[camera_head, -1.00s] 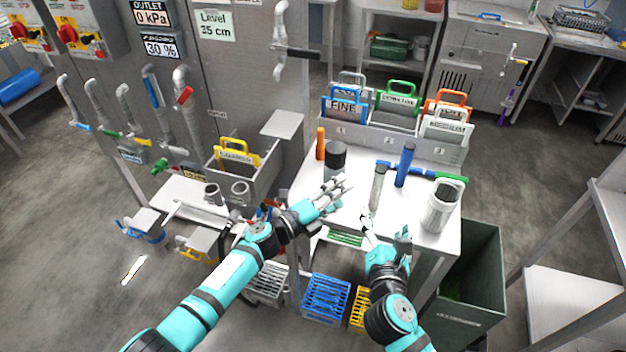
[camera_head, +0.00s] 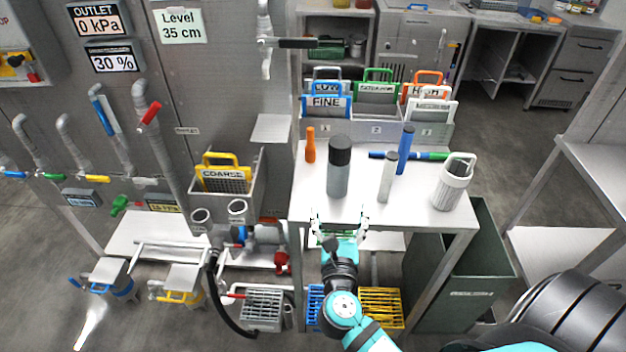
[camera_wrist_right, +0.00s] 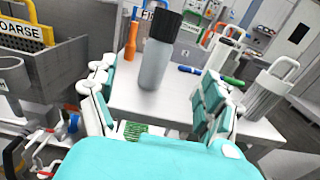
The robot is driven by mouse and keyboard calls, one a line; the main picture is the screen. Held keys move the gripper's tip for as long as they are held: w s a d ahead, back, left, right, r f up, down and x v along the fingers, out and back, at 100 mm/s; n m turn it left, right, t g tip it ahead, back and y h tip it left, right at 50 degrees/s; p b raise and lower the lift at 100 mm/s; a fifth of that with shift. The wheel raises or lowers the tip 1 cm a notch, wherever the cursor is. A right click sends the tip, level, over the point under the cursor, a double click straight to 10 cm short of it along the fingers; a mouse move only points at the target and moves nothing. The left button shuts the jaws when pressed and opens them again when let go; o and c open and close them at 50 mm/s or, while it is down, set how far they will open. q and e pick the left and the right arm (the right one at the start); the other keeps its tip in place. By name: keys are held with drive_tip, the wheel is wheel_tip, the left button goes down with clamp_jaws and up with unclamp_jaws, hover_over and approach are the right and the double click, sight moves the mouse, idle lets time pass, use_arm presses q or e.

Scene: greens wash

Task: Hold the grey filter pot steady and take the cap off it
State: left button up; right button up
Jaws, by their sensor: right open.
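The grey filter pot (camera_head: 338,181) stands upright on the white table, with its black cap (camera_head: 340,151) on top. In the right wrist view the pot (camera_wrist_right: 154,66) and the cap (camera_wrist_right: 165,26) show ahead, beyond the spread fingers. My right gripper (camera_head: 338,218) is open and empty at the table's front edge, in front of the pot and apart from it. My left gripper is not in view in these frames.
On the table (camera_head: 305,200) stand an orange bottle (camera_head: 310,146), a pale cylinder (camera_head: 387,178), a blue cylinder (camera_head: 404,152) and a white handled jug (camera_head: 453,184). A rack of labelled plates (camera_head: 372,126) lines the back. A dark green bin (camera_head: 465,262) stands at right.

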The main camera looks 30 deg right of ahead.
sight(339, 170)
drive_tip(key=p+x, duration=0.2)
drive_tip(key=x, duration=0.9)
drive_tip(key=shift+w+d+p, duration=0.15)
drive_tip(key=shift+d+p, duration=0.05)
drive_tip(key=shift+p, duration=0.15)
drive_tip(key=shift+f+p+x, duration=0.15)
drive_tip(key=shift+p+x, duration=0.1)
drive_tip(key=shift+x, duration=1.3)
drive_tip(key=shift+f+p+x, duration=0.1)
drive_tip(key=shift+p+x, duration=0.15)
drive_tip(key=shift+x, duration=1.3)
drive_tip(key=shift+c, duration=0.9)
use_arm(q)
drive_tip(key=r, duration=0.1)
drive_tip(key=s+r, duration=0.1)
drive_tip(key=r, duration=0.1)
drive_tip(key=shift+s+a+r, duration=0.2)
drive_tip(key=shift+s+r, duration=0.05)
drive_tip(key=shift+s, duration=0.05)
use_arm(e)
drive_tip(key=shift+r, duration=0.1)
drive_tip(key=c, duration=1.2)
